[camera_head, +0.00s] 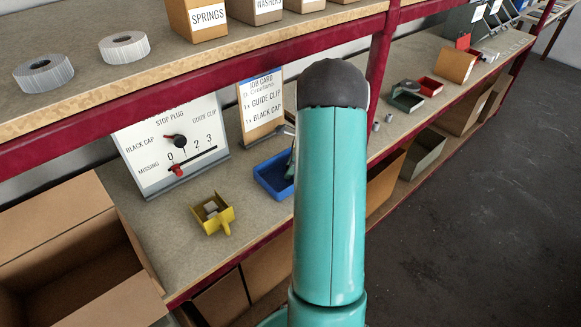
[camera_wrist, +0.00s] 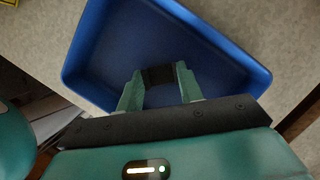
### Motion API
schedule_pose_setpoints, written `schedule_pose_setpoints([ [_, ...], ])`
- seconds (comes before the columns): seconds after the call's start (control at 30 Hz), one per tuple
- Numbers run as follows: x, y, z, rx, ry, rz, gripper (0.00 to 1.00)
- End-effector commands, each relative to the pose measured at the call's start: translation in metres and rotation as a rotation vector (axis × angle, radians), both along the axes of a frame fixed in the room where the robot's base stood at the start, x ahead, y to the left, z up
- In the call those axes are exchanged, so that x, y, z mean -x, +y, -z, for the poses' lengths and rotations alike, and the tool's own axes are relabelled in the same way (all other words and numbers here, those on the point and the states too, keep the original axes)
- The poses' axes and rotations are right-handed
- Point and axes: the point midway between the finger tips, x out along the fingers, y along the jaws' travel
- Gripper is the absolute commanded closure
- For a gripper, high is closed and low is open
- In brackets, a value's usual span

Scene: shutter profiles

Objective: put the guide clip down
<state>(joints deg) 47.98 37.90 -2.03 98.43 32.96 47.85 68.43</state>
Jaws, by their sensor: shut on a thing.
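My gripper (camera_wrist: 159,88) is shut on a small dark piece, the guide clip (camera_wrist: 159,76), in the wrist view. The clip sits between the two green fingertips. Behind it is the inside of a blue tray (camera_wrist: 215,85); I cannot tell whether the clip touches the tray floor. The tray looks otherwise empty in the part I see. In the head view the blue tray (camera_head: 267,184) stands on the lower shelf, partly hidden by my arm. My arm also hides the clip and most of my gripper there.
A yellow holder (camera_head: 226,214) with a grey piece stands left of the tray. A dial board (camera_head: 165,165) and a job card (camera_head: 262,105) stand behind. The red shelf post (camera_head: 378,65) is close right of my arm. An open cardboard box (camera_head: 65,240) is at left.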

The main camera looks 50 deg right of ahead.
Motion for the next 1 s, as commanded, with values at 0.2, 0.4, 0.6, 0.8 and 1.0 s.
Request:
schedule_pose_setpoints([
  [0.2,0.000,0.000,0.002,0.000,0.000,0.000,0.42],
  [0.4,0.000,0.000,0.002,0.000,0.000,0.000,0.42],
  [0.6,0.001,-0.002,-0.005,0.002,0.000,0.001,0.42],
  [0.8,0.011,-0.010,-0.038,0.005,-0.002,0.001,0.42],
  [1.0,0.025,-0.020,-0.079,0.003,-0.003,0.001,0.42],
])
